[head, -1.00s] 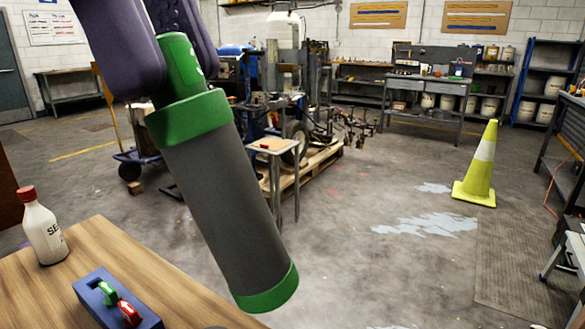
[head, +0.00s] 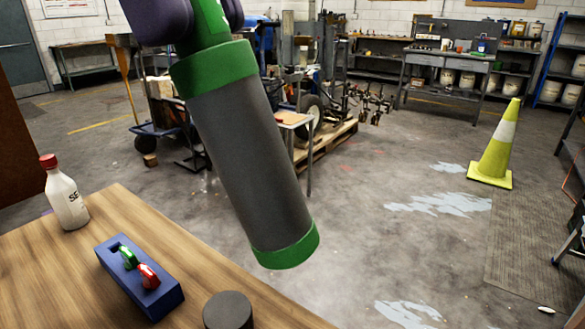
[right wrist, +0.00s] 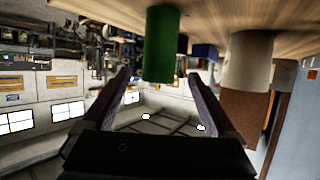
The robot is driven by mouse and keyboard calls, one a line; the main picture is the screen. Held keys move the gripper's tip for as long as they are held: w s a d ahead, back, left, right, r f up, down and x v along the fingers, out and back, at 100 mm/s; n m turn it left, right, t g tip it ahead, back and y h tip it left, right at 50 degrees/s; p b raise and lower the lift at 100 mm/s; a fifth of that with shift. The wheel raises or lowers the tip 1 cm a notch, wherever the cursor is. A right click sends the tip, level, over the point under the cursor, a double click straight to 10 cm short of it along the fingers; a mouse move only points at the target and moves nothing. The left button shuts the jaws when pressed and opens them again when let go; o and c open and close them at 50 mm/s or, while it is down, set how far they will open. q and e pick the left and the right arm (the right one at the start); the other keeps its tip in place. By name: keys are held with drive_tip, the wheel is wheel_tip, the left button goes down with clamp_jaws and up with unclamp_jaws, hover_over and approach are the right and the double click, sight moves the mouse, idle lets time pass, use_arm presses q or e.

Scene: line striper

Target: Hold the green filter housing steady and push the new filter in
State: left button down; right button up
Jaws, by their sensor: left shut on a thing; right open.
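The new filter (head: 253,155), a dark grey cylinder with green end bands, hangs tilted in the head view, its lower end to the right. My left gripper (head: 203,22), purple and partly cut off at the top, is shut on the filter's green upper part. In the right wrist view, which shows the table upside down, a plain green cylinder (right wrist: 162,45), which looks like the filter housing, stands on the wood. My right gripper (right wrist: 159,82) is open, its fingers either side of the green cylinder's end; contact cannot be told. The head view does not show this cylinder.
The wooden table (head: 60,265) holds a white red-capped bottle (head: 65,195), a blue holder (head: 155,295) with green and red pieces, and a dark cylinder (head: 228,312). A beige-and-brown cylinder (right wrist: 250,65) stands beside the green one. A yellow cone (head: 495,150) stands on the floor beyond.

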sight(289, 165)
drive_tip(key=x, duration=0.8)
drive_tip(key=shift+w, duration=0.25)
clamp_jaws()
idle(0.4)
idle(0.3)
use_arm(q)
drive_tip(key=d+f+y, duration=0.1)
drive_tip(key=f, duration=0.2)
drive_tip(key=s+d+f+t+y, duration=0.1)
drive_tip(key=f, duration=0.2)
drive_tip(key=d+f+y, duration=0.1)
drive_tip(key=d+f, duration=0.1)
drive_tip(key=f, duration=0.1)
drive_tip(key=shift+s+y, duration=0.25)
drive_tip(key=shift+y, duration=0.15)
drive_tip(key=shift+f, duration=2.85)
